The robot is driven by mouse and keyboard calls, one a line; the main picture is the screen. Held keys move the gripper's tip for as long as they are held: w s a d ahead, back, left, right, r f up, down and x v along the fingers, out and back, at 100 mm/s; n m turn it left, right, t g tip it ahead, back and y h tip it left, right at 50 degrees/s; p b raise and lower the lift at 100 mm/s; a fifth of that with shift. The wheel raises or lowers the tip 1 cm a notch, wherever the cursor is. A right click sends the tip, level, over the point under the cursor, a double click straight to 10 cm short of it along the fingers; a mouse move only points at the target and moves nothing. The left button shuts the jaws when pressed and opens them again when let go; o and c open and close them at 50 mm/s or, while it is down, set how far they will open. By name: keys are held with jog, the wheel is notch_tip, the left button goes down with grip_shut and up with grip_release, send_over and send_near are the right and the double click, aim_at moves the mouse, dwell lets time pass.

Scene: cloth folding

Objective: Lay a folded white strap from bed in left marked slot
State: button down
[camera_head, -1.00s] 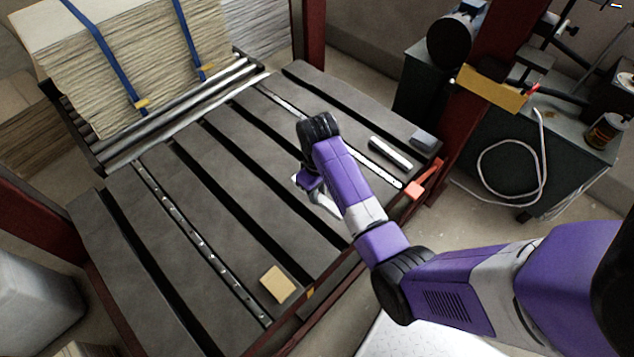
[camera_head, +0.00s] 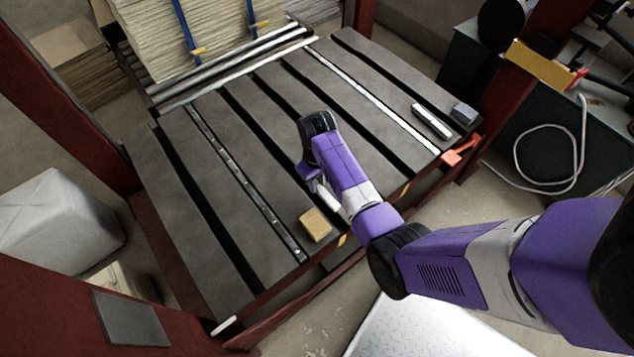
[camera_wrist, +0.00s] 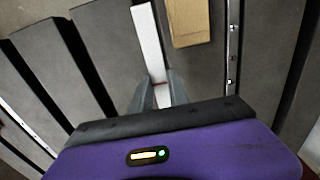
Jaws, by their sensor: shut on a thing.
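A folded white strap (camera_wrist: 148,42) is a long, narrow white strip in the wrist view. My gripper (camera_wrist: 158,92) is shut on its near end, and the strip reaches out ahead of the fingers. In the head view my gripper (camera_head: 314,180) is over the middle of the bed, and a pale piece (camera_head: 328,196) shows beside it, partly hidden by my arm. The grey slatted bed (camera_head: 240,110) has dark lengthwise slots. A short white mark (camera_head: 223,325) lies at the front left edge, near the end of the leftmost dark slot (camera_head: 205,205).
A tan block (camera_head: 315,225) lies near the bed's front, close to my gripper. A pale bar (camera_head: 432,120) and a grey block (camera_head: 464,113) lie at the right. Strapped sheets (camera_head: 190,40) stand behind. Red posts (camera_head: 70,95) flank the bed. The left slats are clear.

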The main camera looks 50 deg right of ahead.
notch_tip(320, 180, down, 4)
jog(key=b, duration=0.3)
jog(key=shift+b, duration=0.4)
jog(key=shift+f+b, duration=0.4)
jog(key=shift+f, duration=0.55)
jog(key=shift+p, duration=0.5)
dwell(0.4)
jog(key=c, duration=1.2)
grip_release()
jog(key=shift+r, duration=0.1)
jog(key=shift+r+p, duration=3.9)
jog(key=shift+p, duration=0.3)
